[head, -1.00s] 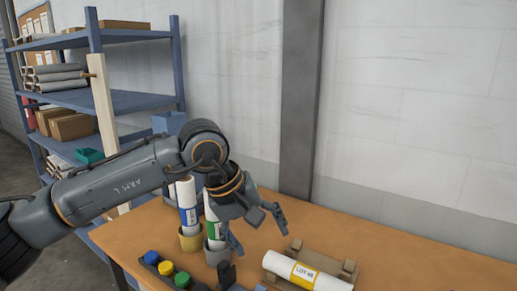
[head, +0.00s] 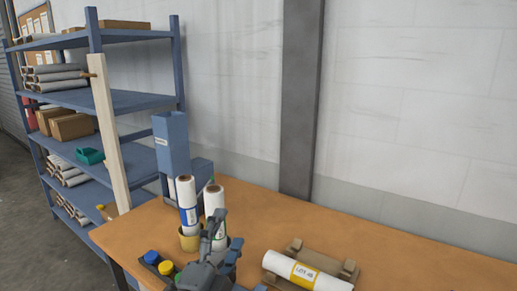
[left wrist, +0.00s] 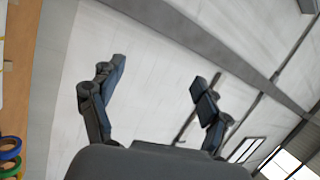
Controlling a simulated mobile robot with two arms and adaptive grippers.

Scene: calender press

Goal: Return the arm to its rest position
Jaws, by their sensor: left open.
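My left gripper (head: 226,235) is at the bottom middle of the head view, in front of the cups at the table's left end. Its fingers point up and stand apart with nothing between them. The left wrist view shows the same open, empty fingers (left wrist: 158,75) against the pale wall. The rest of my left arm is mostly below the head picture. My right gripper cannot be made out.
Two white rolls (head: 187,203) stand in cups on the wooden table (head: 340,228); my gripper partly hides one cup. A labelled roll (head: 292,268) lies on a wooden cradle (head: 348,269). Blue shelving (head: 137,101) stands left.

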